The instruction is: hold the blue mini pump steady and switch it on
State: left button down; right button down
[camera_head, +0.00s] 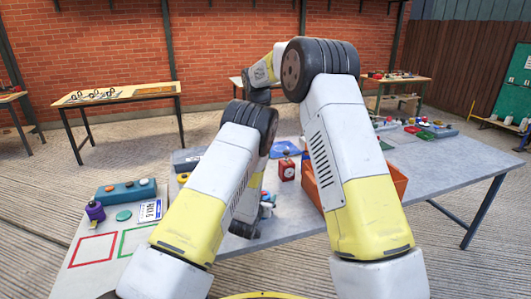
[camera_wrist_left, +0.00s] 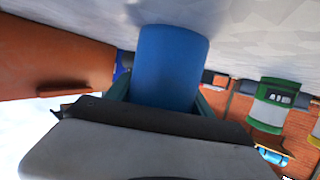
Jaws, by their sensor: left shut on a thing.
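The blue mini pump shows in the left wrist view as a smooth blue cylinder (camera_wrist_left: 170,62). My left gripper (camera_wrist_left: 163,92) is shut on it, with a finger edge on each side. The pump's switch is not visible. Its far end is close to the pale grey surface across the top of this view; I cannot tell whether they touch. In the head view my left forearm hides the left gripper and the pump. My right arm reaches up and back over the table there, and its fingers do not show.
An orange crate (camera_head: 392,186) stands right of a red box-like item (camera_head: 287,171) on the grey table (camera_head: 440,178). Left are a teal unit (camera_head: 126,191), purple bottle (camera_head: 95,211), card (camera_head: 149,210) and red outlined square (camera_head: 92,249). A green-and-white item (camera_wrist_left: 275,103) shows in the wrist view.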

pick_arm(q)
jog(key=shift+c, duration=1.5)
grip_release()
